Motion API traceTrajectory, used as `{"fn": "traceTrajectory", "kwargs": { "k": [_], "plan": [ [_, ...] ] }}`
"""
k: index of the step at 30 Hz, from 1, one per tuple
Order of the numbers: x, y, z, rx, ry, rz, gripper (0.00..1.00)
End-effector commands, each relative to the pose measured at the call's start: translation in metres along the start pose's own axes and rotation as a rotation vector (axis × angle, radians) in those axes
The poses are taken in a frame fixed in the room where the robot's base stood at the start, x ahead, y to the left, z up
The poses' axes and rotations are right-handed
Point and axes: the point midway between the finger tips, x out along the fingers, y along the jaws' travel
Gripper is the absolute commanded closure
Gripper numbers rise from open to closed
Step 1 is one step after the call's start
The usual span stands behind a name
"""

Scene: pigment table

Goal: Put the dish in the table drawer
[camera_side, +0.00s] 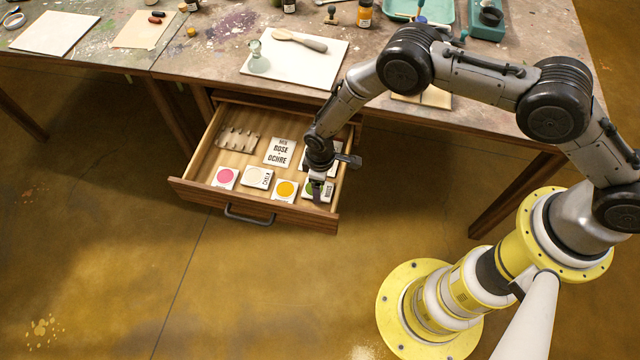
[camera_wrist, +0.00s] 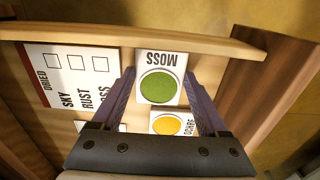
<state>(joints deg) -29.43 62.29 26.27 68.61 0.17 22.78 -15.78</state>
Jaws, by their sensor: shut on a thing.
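The green MOSS dish, a white square with a round green well, sits between the fingers of my gripper (camera_wrist: 160,76) in the wrist view (camera_wrist: 158,87). My gripper (camera_side: 317,186) is shut on it, pointing down into the front right corner of the drawer. In the side view the MOSS dish (camera_side: 325,194) is partly hidden by the fingers. I cannot tell whether it touches the drawer floor. The table drawer (camera_side: 270,214) is pulled open. In its front row are a pink dish (camera_side: 225,177), a pale CHALK dish (camera_side: 258,178) and a yellow OCHRE dish (camera_side: 286,190).
A "MIX ROSE + OCHRE" card (camera_side: 279,152) and a notched wooden piece (camera_side: 238,139) lie farther back in the drawer. A card with checkboxes (camera_wrist: 80,78) shows in the wrist view. Above, the table (camera_side: 200,60) holds a white board (camera_side: 295,72) with a glass muller and a spatula.

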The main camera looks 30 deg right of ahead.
Motion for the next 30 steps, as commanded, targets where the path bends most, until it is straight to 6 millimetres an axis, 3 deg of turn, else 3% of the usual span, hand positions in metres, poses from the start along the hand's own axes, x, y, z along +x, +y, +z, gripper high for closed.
{"fn": "traceTrajectory", "kwargs": {
  "k": [11,12,13,23,30],
  "plan": [
    [0.004,0.000,0.000,0.000,0.000,0.000,0.84],
    [0.003,0.000,0.000,0.000,-0.001,0.000,0.16],
    [0.003,0.000,0.000,0.000,-0.001,0.000,0.11],
    [0.001,0.000,0.000,0.000,0.000,0.000,0.11],
    [-0.029,0.000,-0.001,0.000,0.003,0.001,0.11]
  ]
}}
